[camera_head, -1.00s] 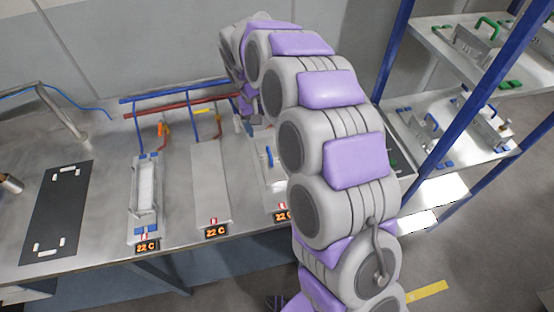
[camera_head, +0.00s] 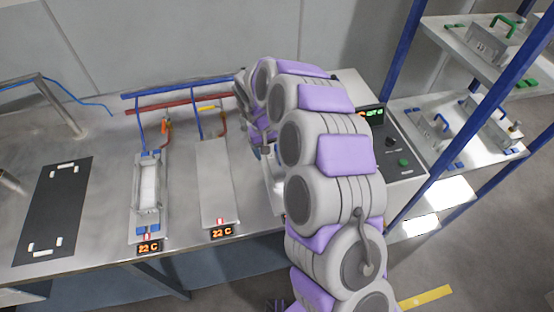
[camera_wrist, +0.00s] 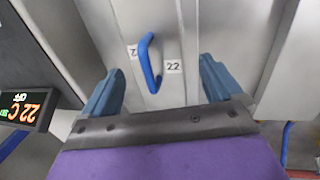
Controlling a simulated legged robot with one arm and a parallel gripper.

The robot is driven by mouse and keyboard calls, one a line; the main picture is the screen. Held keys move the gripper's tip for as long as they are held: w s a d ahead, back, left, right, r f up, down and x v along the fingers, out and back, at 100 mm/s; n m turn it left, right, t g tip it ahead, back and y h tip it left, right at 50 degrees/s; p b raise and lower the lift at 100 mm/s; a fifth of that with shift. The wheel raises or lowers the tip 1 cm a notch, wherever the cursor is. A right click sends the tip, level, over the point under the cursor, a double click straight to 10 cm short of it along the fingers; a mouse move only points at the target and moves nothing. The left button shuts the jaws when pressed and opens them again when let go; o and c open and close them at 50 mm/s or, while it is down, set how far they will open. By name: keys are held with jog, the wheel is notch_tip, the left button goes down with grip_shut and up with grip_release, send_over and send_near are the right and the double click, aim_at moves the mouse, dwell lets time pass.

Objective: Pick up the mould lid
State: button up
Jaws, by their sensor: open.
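The mould lid (camera_wrist: 118,28) is a grey metal piece with an upright blue handle (camera_wrist: 146,62), seen in the wrist view. The handle appears between the fingers, and no contact shows. In the head view, my arm hides most of the lid and its handle.
In the head view, an open mould (camera_head: 150,190) and a flat plate (camera_head: 215,180) lie to the left. A control box (camera_head: 400,145) and a blue-posted shelf (camera_head: 455,120) stand to the right.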

aim_at(277, 157)
notch_tip(277, 157, down, 3)
jog(key=shift+a+f+b, duration=0.1)
jog(key=shift+a+b, duration=0.05)
jog(key=shift+b, duration=0.25)
jog(key=d, duration=0.3)
jog(key=shift+w+d+f, duration=0.1)
jog(key=shift+f, duration=0.15)
jog(key=shift+w+d, duration=0.1)
jog(key=shift+d, duration=0.15)
jog(key=shift+r, duration=0.15)
jog(key=shift+c, duration=0.8)
jog(key=a, duration=0.3)
jog(key=c, duration=0.6)
jog(key=shift+d, duration=0.5)
jog(key=c, duration=0.3)
jog(key=shift+d, duration=0.55)
jog(key=shift+c, duration=0.8)
